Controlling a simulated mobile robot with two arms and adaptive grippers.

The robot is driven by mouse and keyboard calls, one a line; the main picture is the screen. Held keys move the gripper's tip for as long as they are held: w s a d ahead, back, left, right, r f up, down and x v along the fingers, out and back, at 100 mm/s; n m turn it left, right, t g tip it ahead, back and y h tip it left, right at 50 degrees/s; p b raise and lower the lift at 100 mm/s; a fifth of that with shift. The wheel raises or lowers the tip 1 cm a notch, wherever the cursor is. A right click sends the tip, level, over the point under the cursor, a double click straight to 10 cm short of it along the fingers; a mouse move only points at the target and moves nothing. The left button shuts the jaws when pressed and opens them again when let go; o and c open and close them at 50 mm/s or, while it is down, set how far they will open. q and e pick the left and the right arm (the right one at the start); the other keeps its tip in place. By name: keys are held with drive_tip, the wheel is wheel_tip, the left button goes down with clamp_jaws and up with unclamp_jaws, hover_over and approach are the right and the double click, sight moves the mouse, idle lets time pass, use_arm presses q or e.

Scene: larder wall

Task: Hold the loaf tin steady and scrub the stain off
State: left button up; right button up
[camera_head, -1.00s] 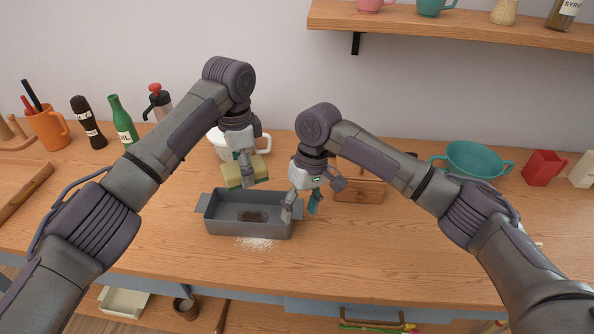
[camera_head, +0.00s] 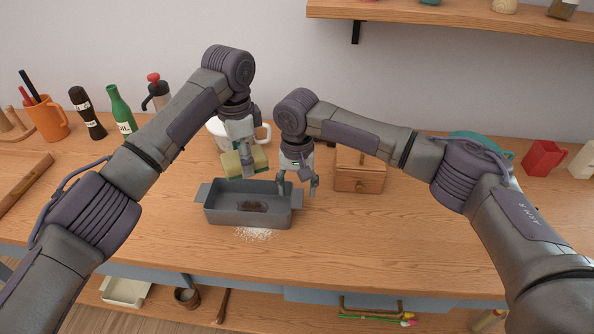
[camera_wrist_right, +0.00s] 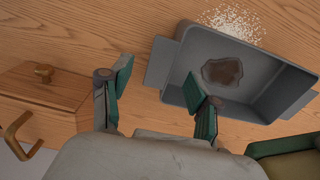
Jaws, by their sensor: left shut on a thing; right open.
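The grey loaf tin (camera_head: 230,217) stands on the counter with a dark brown stain (camera_head: 252,206) on its inside floor. The stain (camera_wrist_right: 222,71) also shows in the right wrist view. My left gripper (camera_head: 246,160) is shut on a yellow-and-green sponge (camera_head: 232,163), held above the tin's back edge. My right gripper (camera_head: 298,186) is open at the tin's right end, pointing down. In the right wrist view its green-padded fingers (camera_wrist_right: 160,95) are spread, one over the tin's near wall and one outside it, with the tin's end handle (camera_wrist_right: 160,62) between them.
White grains (camera_head: 256,234) lie on the counter in front of the tin. A small wooden drawer box (camera_head: 360,172) stands just right of my right gripper. A white pot (camera_head: 264,133) is behind the sponge.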

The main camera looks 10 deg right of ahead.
sight(297, 198)
drive_tip(key=shift+f, duration=1.95)
drive_tip(key=shift+c, duration=0.3)
clamp_jaws()
